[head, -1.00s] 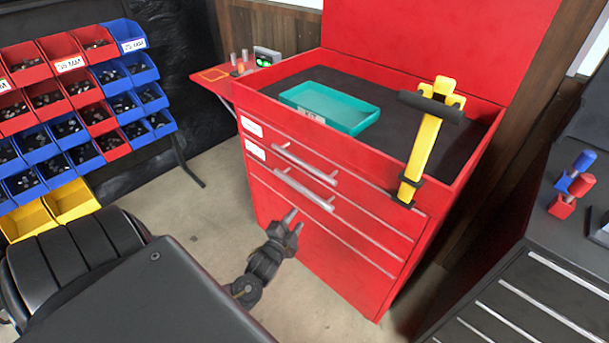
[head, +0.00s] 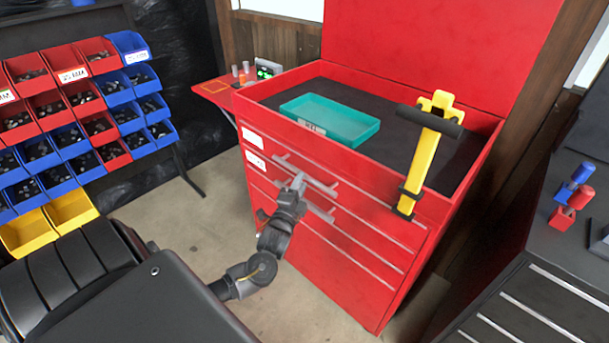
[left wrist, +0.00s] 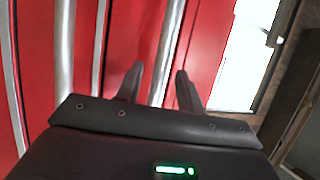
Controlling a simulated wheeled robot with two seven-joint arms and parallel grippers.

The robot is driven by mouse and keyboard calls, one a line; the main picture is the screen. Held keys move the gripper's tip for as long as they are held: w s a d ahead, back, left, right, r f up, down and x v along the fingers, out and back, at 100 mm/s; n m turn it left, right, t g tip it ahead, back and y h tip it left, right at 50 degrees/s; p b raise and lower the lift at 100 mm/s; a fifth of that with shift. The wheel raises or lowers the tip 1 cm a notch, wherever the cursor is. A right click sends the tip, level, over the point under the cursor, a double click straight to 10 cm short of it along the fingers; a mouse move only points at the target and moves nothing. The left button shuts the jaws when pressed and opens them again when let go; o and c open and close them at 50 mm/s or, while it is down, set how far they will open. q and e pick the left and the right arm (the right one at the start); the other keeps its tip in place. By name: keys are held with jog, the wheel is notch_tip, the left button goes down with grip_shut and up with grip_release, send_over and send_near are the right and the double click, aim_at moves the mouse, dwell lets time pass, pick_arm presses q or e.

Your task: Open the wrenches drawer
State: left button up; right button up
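The red tool cart (head: 345,262) has a stack of drawers in its front. Two silver bar handles show on it: an upper handle (head: 319,181) and a lower handle (head: 322,212), partly hidden by my left gripper. Two white labels, an upper one (head: 253,138) and a lower one (head: 256,160), are too small to read. My left gripper (head: 296,181) is in front of the upper handle. In the left wrist view its two fingers (left wrist: 157,88) stand apart, with a silver bar (left wrist: 166,55) showing between them. I cannot tell whether they touch it. The drawers look shut. My right gripper is not in view.
A teal tray (head: 350,128) lies on the cart's top, and a yellow tool with a black grip (head: 421,165) stands at its front right edge. Bins (head: 70,140) stand at the left. A dark cabinet (head: 550,290) is at the right. Floor is clear left of the cart.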

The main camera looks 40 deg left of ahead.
pick_arm(q)
jog(key=shift+x, duration=1.85)
grip_shut()
